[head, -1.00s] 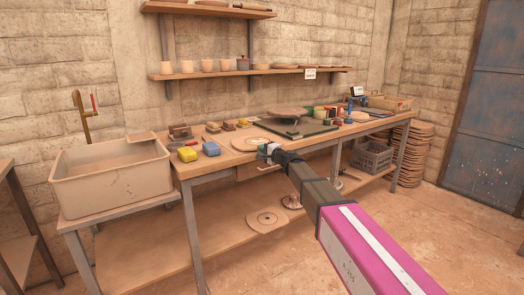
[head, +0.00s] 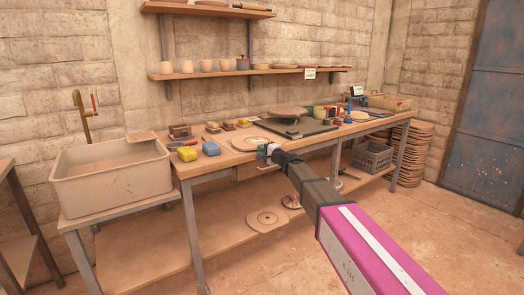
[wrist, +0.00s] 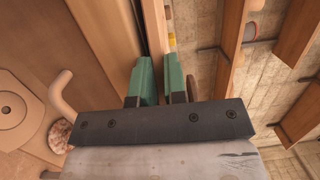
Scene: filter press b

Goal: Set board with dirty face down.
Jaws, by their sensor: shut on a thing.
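In the wrist view my gripper's green fingers (wrist: 161,80) are shut on a thin wooden edge (wrist: 155,30), which I take to be this board, seen edge-on. The board's underside is hidden, and I cannot tell which face is dirty.
On the workbench (head: 222,163), a yellow block (head: 187,154) and a blue block (head: 211,149) stand to the left, a round disc (head: 287,113) behind. A sink (head: 110,180) is at far left. Another ringed board (head: 267,219) lies on the lower shelf (head: 225,235).

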